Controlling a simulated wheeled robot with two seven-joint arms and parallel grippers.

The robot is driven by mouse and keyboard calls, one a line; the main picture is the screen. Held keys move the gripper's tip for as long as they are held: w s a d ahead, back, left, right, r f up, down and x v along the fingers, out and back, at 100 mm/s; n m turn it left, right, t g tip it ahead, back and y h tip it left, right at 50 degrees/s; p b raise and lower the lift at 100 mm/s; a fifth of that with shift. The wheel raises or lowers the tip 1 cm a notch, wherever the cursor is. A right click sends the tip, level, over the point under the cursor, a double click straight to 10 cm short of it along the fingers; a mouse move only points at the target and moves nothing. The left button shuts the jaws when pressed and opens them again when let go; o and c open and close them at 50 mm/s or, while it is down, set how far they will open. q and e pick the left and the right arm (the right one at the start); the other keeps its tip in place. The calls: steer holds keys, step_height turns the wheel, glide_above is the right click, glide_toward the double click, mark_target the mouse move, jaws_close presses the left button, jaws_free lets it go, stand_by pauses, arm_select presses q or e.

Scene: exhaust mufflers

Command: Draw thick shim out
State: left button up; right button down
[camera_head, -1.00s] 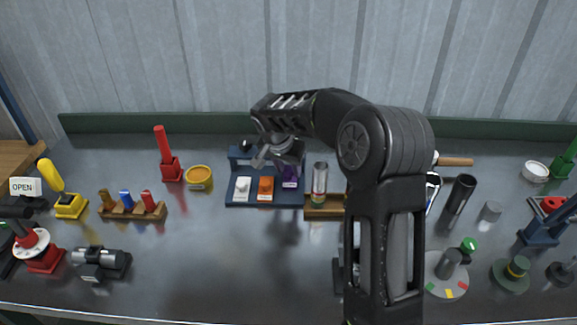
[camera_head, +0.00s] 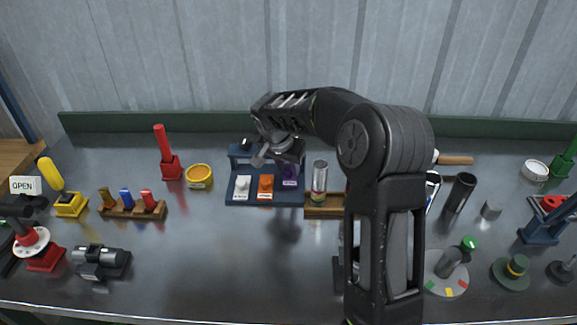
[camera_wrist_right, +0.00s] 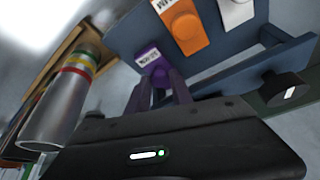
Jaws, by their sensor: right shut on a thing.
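A blue rack (camera_head: 239,197) at the back middle of the bench holds a white shim tab (camera_head: 242,187), an orange shim tab (camera_head: 266,186) and a purple shim tab (camera_head: 290,174), each with a small label. I cannot read which label says thick. My right gripper (camera_head: 287,160) reaches down over the purple tab's end of the rack. In the right wrist view, its two dark fingers (camera_wrist_right: 163,88) are closed on the purple tab (camera_wrist_right: 152,60), which still stands at the rack. The fingers partly hide the tab. My left gripper is not clearly visible.
A metal cylinder with coloured bands (camera_head: 319,181) stands in a wooden block (camera_head: 322,206) just right of the rack. A yellow dish (camera_head: 199,176) and a red post (camera_head: 168,160) stand to the left. The bench in front of the rack is clear.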

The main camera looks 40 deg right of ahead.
mark_target(290, 185)
stand_by(0.9)
steer(key=shift+s+a+f+b, duration=0.1)
steer(key=shift+s+a+b, duration=0.15)
steer(key=shift+b, duration=0.2)
steer(key=s+a+b, duration=0.2)
steer(key=s, duration=0.1)
steer(key=shift+a+b, duration=0.2)
steer(key=shift+b, duration=0.15)
steer(key=shift+s, duration=0.15)
steer(key=c, duration=1.6)
jaws_free()
steer(key=shift+o, duration=1)
steer(key=shift+s+a, duration=0.1)
steer(key=v, duration=0.8)
